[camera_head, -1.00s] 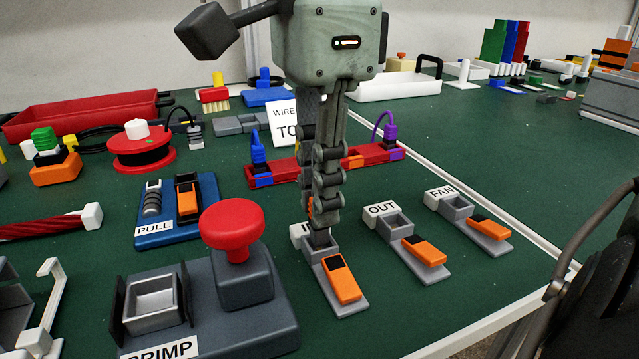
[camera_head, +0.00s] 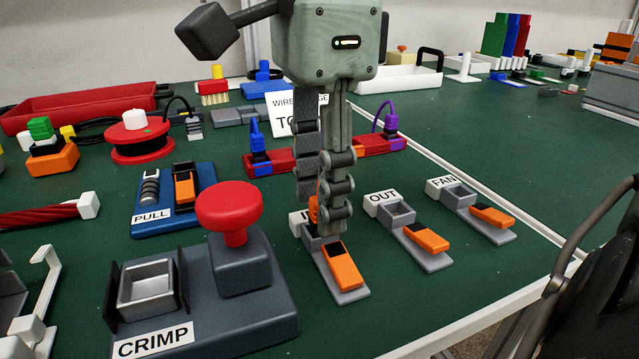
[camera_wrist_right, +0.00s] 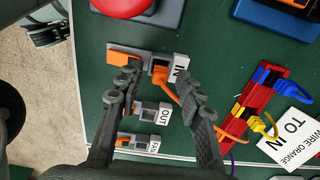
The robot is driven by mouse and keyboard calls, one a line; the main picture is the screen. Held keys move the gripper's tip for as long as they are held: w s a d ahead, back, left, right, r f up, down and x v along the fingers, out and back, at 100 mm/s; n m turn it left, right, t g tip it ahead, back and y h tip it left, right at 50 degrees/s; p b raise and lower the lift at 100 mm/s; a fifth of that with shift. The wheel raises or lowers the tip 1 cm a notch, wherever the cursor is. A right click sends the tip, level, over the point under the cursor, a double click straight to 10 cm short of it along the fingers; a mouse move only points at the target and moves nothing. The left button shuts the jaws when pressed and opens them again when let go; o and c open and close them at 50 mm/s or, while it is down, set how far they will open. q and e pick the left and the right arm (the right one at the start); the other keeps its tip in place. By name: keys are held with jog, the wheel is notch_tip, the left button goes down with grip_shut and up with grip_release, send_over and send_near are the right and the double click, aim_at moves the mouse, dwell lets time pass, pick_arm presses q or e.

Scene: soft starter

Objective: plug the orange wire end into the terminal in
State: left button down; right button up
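The IN terminal (camera_head: 349,293) is a grey block with an orange lever (camera_head: 342,267), and it also shows in the wrist view (camera_wrist_right: 143,54). The orange wire end (camera_wrist_right: 161,75) is at the terminal's socket beside the IN label, and its wire curves toward the red block. Whether it is fully seated I cannot tell. In the head view only a bit of orange (camera_head: 313,209) shows behind the fingers. My right gripper (camera_head: 322,214) is over the socket, its fingers spread, one on each side of the wire end in the wrist view (camera_wrist_right: 155,88). My left gripper is out of view.
The OUT terminal (camera_head: 425,256) and FAN terminal (camera_head: 482,222) stand to the right. The CRIMP station (camera_head: 245,318) with its red knob is close on the left. The red block (camera_head: 375,145) with coloured plugs and a sign (camera_head: 282,122) are behind.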

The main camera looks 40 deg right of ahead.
notch_tip(320, 180, up, 12)
dwell(0.6)
dwell(0.4)
